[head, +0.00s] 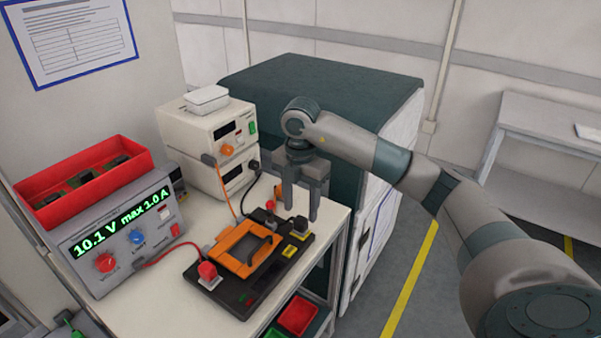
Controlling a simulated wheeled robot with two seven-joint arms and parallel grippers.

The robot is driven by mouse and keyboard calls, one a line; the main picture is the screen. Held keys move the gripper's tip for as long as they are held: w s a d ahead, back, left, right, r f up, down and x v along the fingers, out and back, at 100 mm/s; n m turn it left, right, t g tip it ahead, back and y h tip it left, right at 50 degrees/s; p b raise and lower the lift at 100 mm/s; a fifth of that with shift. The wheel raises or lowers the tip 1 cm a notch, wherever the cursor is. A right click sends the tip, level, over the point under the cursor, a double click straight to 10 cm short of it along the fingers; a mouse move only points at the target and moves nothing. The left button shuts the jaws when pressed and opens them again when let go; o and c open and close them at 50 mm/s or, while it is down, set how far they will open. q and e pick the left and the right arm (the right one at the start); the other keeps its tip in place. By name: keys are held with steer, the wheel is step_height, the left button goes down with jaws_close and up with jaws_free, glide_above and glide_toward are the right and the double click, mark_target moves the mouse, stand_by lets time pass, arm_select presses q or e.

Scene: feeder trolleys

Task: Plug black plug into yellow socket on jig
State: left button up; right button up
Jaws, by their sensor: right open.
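The jig (224,291) is a dark board on the white bench, with an orange frame (226,262) and a black handle on it. A yellow socket (290,251) shows at its right side. A small black piece, which looks like the black plug (299,224), sits near the jig's back right corner, just below my right gripper. Whether it is seated in anything I cannot tell. My right gripper (301,212) points down over that corner with its fingers apart and nothing visibly held. My left gripper is out of view.
A red plug (207,271) sits at the jig's front left, its cable leading to the lit power supply (120,238). Stacked white instruments (207,135) stand behind, with orange and black cables. A dark cabinet (330,85) stands behind.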

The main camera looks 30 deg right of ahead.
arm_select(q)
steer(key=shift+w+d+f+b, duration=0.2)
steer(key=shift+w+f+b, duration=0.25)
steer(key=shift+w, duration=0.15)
arm_select(e)
step_height(320, 180, up, 12)
steer(key=shift+f, duration=0.25)
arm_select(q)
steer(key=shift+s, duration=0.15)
